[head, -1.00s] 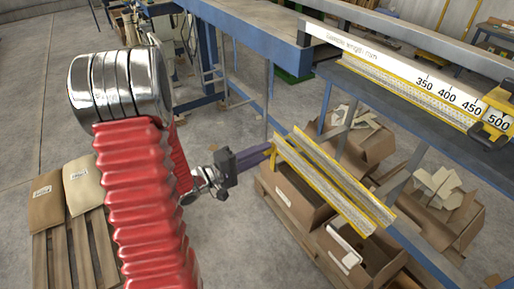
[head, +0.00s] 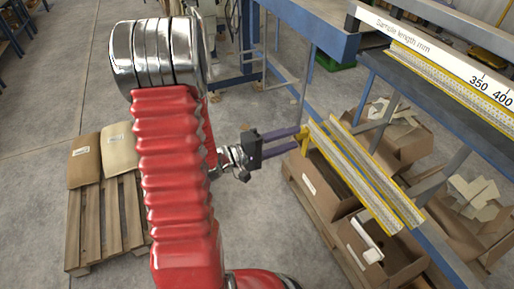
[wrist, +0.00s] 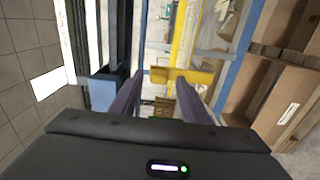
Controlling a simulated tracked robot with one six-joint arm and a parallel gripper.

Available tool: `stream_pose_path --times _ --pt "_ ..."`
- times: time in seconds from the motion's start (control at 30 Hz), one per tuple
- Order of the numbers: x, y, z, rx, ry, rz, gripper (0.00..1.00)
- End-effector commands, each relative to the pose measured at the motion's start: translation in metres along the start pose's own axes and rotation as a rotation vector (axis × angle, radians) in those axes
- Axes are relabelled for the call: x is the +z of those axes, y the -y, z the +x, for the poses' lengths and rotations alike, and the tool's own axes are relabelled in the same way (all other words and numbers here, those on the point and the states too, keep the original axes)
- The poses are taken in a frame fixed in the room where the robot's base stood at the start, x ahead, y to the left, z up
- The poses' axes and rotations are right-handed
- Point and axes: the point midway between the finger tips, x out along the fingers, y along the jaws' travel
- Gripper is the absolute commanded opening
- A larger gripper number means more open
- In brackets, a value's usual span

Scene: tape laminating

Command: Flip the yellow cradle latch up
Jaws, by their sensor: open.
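The cradle (head: 368,178) is a pair of pale rails with yellow edges, sloping from upper left to lower right in the head view. A small yellow latch (head: 304,138) shows at its left end. In the wrist view the yellow latch (wrist: 182,75) lies crosswise at the fingertips, below a yellow strip of the cradle (wrist: 185,35). My gripper (head: 298,139) has long purple fingers, apart and empty, with tips close by the latch. In the wrist view the gripper (wrist: 160,80) has the latch partly behind its right fingertip. I cannot tell whether they touch.
A blue-framed bench (head: 300,30) with a yellow-edged length scale (head: 450,75) runs along the upper right. Open cardboard boxes (head: 325,185) stand below the cradle. A pallet with sacks (head: 105,220) is at the left. The floor between is clear.

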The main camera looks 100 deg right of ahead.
Motion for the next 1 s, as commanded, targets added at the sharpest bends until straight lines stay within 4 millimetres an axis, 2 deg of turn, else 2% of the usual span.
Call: stream_pose_path --times 0.7,1.0 --pt "-0.001 0.001 -0.087 0.000 -0.001 -0.001 0.42" --pt "-0.001 0.001 -0.116 0.000 0.000 -0.001 0.42"
